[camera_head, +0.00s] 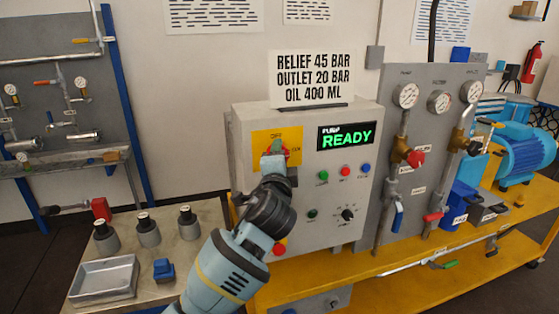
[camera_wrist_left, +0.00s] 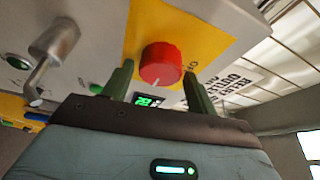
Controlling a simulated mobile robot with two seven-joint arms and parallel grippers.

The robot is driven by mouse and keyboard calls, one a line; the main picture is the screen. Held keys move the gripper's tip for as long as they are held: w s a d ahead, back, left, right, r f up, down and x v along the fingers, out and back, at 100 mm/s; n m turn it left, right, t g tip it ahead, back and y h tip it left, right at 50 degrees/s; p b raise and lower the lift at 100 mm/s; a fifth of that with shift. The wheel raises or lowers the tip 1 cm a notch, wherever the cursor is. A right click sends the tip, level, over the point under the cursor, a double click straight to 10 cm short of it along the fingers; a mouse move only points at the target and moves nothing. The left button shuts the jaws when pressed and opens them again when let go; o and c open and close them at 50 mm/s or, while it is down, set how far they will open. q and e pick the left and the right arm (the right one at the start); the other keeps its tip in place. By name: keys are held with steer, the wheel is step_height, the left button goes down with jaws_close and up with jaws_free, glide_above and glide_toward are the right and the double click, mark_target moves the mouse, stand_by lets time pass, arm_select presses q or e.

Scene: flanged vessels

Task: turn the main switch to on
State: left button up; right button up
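The main switch is a red round knob on a yellow plate (camera_head: 262,137) on the grey control box (camera_head: 248,195). In the head view my left gripper (camera_head: 275,157) is in front of the plate and covers most of the knob. In the left wrist view the red knob (camera_wrist_left: 161,64) sits between the two green fingers of my left gripper (camera_wrist_left: 158,70). The fingers are spread, with a gap visible on each side of the knob. A small white mark shows on the knob's lower edge. Its setting is hard to read. My right gripper is not in view.
The display (camera_head: 346,136) reads READY in green. Buttons and a black dial (camera_head: 348,213) sit right of the switch; a red button (camera_head: 279,248) is below. A sign (camera_head: 312,77) stands on top. A gauge panel (camera_head: 425,90) stands at right; a bench with a tray (camera_head: 104,278) at left.

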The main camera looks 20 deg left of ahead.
arm_select(q)
steer(key=shift+o, duration=0.8)
steer(key=shift+s, duration=0.1)
steer(key=v, duration=0.7)
steer(key=shift+s, duration=0.35)
steer(key=shift+d, duration=0.1)
steer(key=s+f+n+g+h, duration=0.15)
steer(key=s+f, duration=0.25)
steer(key=f, duration=0.6)
steer(key=s+f+n+g+h, duration=0.1)
steer(key=s+f+g+h, duration=0.15)
steer(key=f, duration=0.75)
steer(key=s+f+n+g+h, duration=0.15)
steer(key=s+f, duration=0.25)
steer(key=f, duration=0.5)
steer(key=s+a+f+n+g, duration=0.1)
steer(key=s+f+n, duration=0.3)
steer(key=s+f, duration=0.4)
steer(key=s+a+f+n+g, duration=0.2)
steer(key=s+f, duration=0.6)
steer(key=s, duration=0.7)
steer(key=shift+s+a+n, duration=0.4)
steer(key=shift+a+n, duration=0.1)
steer(key=shift+n, duration=0.5)
